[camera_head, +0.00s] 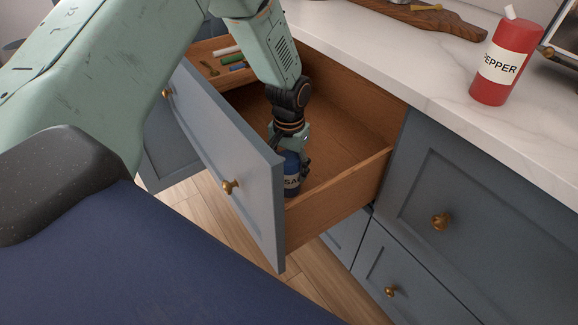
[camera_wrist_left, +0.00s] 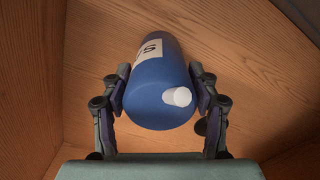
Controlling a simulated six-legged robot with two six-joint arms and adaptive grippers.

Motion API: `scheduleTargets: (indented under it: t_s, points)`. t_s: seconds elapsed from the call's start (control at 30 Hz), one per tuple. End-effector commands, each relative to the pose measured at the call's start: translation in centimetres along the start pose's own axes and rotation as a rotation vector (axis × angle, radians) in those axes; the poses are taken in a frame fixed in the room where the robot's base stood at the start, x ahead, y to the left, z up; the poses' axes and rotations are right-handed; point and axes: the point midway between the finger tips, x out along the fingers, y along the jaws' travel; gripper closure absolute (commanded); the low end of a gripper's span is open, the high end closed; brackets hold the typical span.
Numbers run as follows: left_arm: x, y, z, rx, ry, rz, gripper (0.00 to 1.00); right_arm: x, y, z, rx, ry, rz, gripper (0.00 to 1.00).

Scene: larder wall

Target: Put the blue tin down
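The blue tin (camera_head: 291,184), with a white label reading "SA…", is inside the open wooden drawer (camera_head: 345,190), near its front right corner. My left gripper (camera_head: 291,160) reaches down into the drawer from above and hides the tin's top. In the left wrist view the blue tin (camera_wrist_left: 160,92) shows its white spout, with a finger against each side. My left gripper (camera_wrist_left: 160,95) is shut on it. The tin is at or close to the drawer floor; I cannot tell whether it touches. My right gripper is in neither view.
Green, blue and white items (camera_head: 232,62) lie at the drawer's far left end. A red pepper bottle (camera_head: 505,62) and a wooden board (camera_head: 430,18) are on the marble counter (camera_head: 400,50). The drawer's middle floor is clear.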

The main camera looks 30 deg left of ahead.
Motion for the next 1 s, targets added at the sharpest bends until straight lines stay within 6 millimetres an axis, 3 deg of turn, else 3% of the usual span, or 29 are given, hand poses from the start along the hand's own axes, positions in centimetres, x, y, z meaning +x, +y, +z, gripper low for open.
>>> scheduleTargets:
  t_s: [0.17, 0.53, 1.0]
  points:
    - [0.0, 0.0, 0.0, 0.0, 0.0, 0.0, 0.22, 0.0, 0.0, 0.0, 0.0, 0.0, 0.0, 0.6]
    - [-0.5, 0.0, 0.0, -0.001, 0.001, 0.0, 0.22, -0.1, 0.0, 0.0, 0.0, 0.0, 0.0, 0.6]
    - [-9.5, 0.0, 0.0, 0.0, 0.001, 0.001, 0.22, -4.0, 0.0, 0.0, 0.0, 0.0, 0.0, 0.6]
